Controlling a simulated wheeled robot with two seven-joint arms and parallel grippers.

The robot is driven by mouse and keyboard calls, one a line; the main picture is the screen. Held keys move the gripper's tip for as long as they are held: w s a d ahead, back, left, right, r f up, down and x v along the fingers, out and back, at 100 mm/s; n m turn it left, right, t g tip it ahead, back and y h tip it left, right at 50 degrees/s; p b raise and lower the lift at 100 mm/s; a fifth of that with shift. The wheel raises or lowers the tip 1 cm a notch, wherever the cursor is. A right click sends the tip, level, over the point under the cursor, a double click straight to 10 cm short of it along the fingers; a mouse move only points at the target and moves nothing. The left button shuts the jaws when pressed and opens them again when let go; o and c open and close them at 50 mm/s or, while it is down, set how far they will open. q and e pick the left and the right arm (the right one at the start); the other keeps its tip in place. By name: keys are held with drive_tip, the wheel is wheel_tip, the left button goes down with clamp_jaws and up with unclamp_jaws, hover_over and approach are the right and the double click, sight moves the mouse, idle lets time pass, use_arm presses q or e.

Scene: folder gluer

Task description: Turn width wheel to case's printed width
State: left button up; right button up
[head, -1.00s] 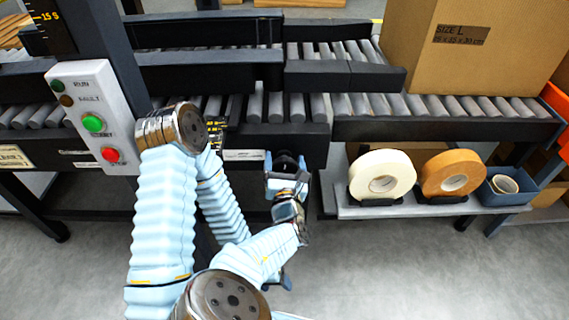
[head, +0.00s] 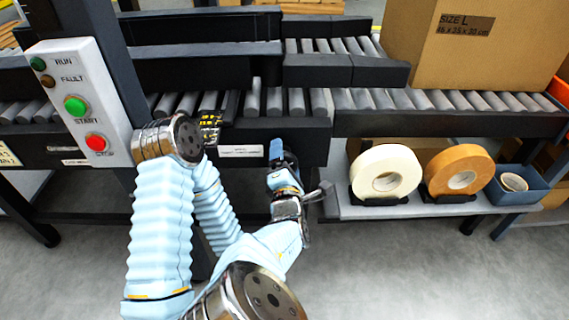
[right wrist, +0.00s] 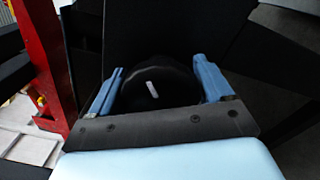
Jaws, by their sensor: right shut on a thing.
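The width wheel is a round black knob with a short white mark (right wrist: 152,90), seen in the right wrist view between two blue fingers. My right gripper (right wrist: 160,88) is shut on it; the mark is tilted slightly from upright. In the head view my right gripper (head: 279,156) is at the front of the conveyor's black side rail, and the wheel is mostly hidden behind it. The case is a cardboard box (head: 470,68) at the upper right. Its label (head: 465,25) reads SIZE L with three dimensions in cm; the middle number is hard to read. My left gripper is not in view.
A scale with yellow marks (head: 210,127) is partly hidden by my arm. A control panel (head: 80,105) with green and red buttons stands at left. White tape (head: 386,173) and brown tape (head: 461,170) stand on a low shelf right of the gripper.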

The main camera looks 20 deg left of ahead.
drive_tip(key=m, duration=0.1)
drive_tip(key=m+b, duration=0.1)
drive_tip(key=m, duration=0.1)
drive_tip(key=m+b, duration=0.1)
drive_tip(key=shift+f+m, duration=0.25)
drive_tip(key=shift+m, duration=0.15)
drive_tip(key=m+b, duration=0.2)
drive_tip(key=m, duration=0.1)
drive_tip(key=shift+d+m, duration=0.1)
drive_tip(key=shift+m, duration=0.3)
drive_tip(key=m+b, duration=0.1)
drive_tip(key=m, duration=0.1)
drive_tip(key=m+b, duration=0.1)
drive_tip(key=m, duration=0.1)
drive_tip(key=shift+f+m+h, duration=0.2)
drive_tip(key=shift+m+h, duration=0.1)
drive_tip(key=m+b, duration=0.2)
drive_tip(key=m, duration=0.2)
drive_tip(key=shift+m+b, duration=0.3)
drive_tip(key=shift+b, duration=0.05)
drive_tip(key=shift+m+b, duration=0.35)
drive_tip(key=shift+m, duration=0.65)
drive_tip(key=m, duration=0.2)
drive_tip(key=shift+m, duration=0.3)
drive_tip(key=m, duration=0.3)
drive_tip(key=shift+a+m, duration=0.2)
drive_tip(key=shift+m, duration=0.1)
drive_tip(key=shift+s+a+m, duration=0.1)
drive_tip(key=shift+s+m, duration=0.05)
drive_tip(key=shift+m, duration=1.55)
